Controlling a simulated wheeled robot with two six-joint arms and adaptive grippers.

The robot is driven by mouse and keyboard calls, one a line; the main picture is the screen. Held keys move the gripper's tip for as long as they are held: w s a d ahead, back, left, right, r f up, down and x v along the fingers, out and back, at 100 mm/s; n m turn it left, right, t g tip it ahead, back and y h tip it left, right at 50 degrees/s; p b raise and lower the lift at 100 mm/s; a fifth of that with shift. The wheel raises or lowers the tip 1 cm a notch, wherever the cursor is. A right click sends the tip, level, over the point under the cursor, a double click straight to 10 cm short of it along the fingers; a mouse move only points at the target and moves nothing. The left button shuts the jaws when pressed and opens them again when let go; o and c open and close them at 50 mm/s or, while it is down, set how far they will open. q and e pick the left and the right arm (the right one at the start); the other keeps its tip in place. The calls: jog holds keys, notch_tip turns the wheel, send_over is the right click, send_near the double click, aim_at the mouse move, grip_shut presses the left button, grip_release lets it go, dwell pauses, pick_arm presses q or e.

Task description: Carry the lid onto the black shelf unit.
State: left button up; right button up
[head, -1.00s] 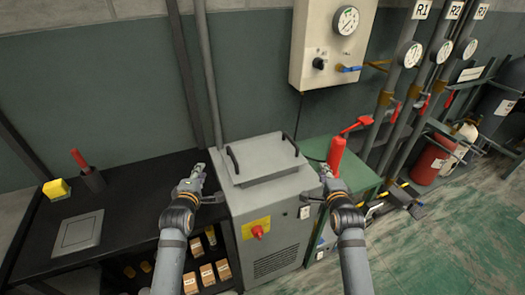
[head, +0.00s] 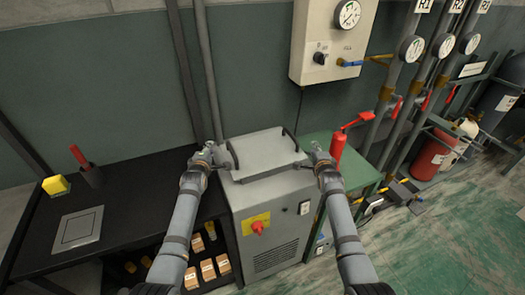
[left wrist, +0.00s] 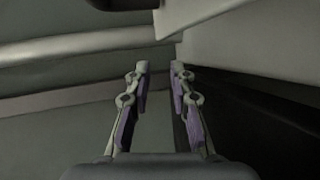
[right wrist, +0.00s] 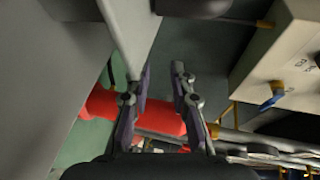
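The lid (head: 266,156) is a flat grey plate with a dark handle at its left and right ends. It lies on top of the grey machine cabinet (head: 258,210). The black shelf unit (head: 130,185) stands to the left of the cabinet. My left gripper (head: 218,156) is beside the lid's left handle, and its fingers show apart and empty in the left wrist view (left wrist: 158,75). My right gripper (head: 314,153) is just beyond the lid's right end. Its fingers are apart in the right wrist view (right wrist: 162,75), with nothing clearly between them.
On the shelf unit's top lie a grey square panel (head: 78,229), a yellow block (head: 56,185) and a red-handled item (head: 79,157); bare black surface lies beside them. A red cylinder (head: 338,150) stands on the green table (head: 362,172) near my right gripper. A gauge box hangs above.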

pick_arm(q)
jog(key=shift+d+f, duration=0.1)
jog(key=shift+d, duration=0.4)
pick_arm(e)
jog(key=shift+a+f, duration=0.1)
jog(key=shift+a, duration=0.4)
pick_arm(q)
jog(key=shift+s+d, duration=0.2)
pick_arm(e)
jog(key=shift+s+a+r, duration=0.2)
jog(key=shift+f, duration=0.1)
